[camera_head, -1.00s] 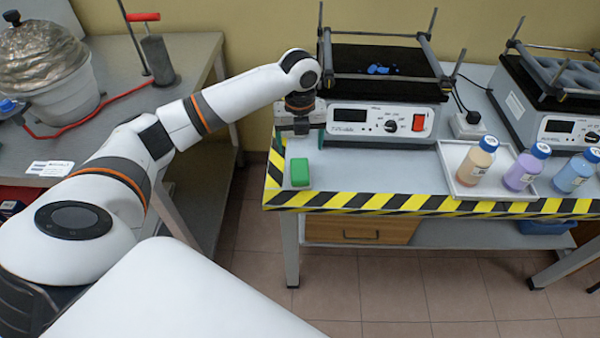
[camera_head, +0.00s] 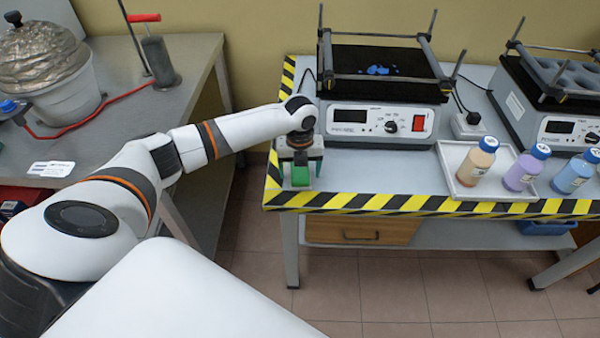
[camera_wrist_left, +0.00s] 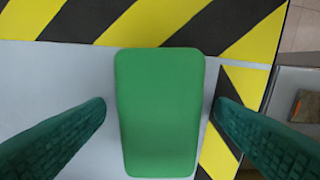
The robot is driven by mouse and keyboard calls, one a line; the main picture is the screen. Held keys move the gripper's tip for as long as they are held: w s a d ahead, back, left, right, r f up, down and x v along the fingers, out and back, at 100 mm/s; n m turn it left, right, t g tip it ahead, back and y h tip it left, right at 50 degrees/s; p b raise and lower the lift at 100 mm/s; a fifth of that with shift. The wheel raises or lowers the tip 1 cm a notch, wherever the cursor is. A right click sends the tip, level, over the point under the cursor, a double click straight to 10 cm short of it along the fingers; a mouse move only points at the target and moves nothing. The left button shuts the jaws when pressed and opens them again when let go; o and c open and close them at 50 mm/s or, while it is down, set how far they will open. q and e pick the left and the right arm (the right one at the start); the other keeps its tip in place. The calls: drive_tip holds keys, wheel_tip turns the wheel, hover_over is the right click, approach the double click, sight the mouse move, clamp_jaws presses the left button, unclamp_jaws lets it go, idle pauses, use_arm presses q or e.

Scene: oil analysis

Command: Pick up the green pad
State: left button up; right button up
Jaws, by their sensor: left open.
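The green pad (camera_head: 300,177) lies on the table near its front left corner, beside the yellow and black striped edge. It also shows in the left wrist view (camera_wrist_left: 160,112), standing out upright in the picture's middle. My left gripper (camera_head: 301,166) is just above and around it. In the left wrist view its two dark green textured fingers (camera_wrist_left: 160,118) are open, one on each side of the pad, with a gap on both sides. I cannot tell whether the fingertips reach the table. My right gripper is in neither view.
A shaker device (camera_head: 380,122) with a red switch stands behind and right of the pad. A white tray (camera_head: 452,183) with capped bottles is further right. A striped border (camera_head: 390,202) marks the table edge. The tabletop between pad and tray is clear.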

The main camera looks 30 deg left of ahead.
sight(300, 169)
use_arm(q)
drive_tip(key=shift+f, duration=0.25)
drive_tip(key=c, duration=1.1)
drive_tip(key=shift+o, duration=0.2)
drive_tip(key=shift+r, duration=0.15)
wheel_tip(300, 169, up, 10)
drive_tip(key=shift+f, duration=0.1)
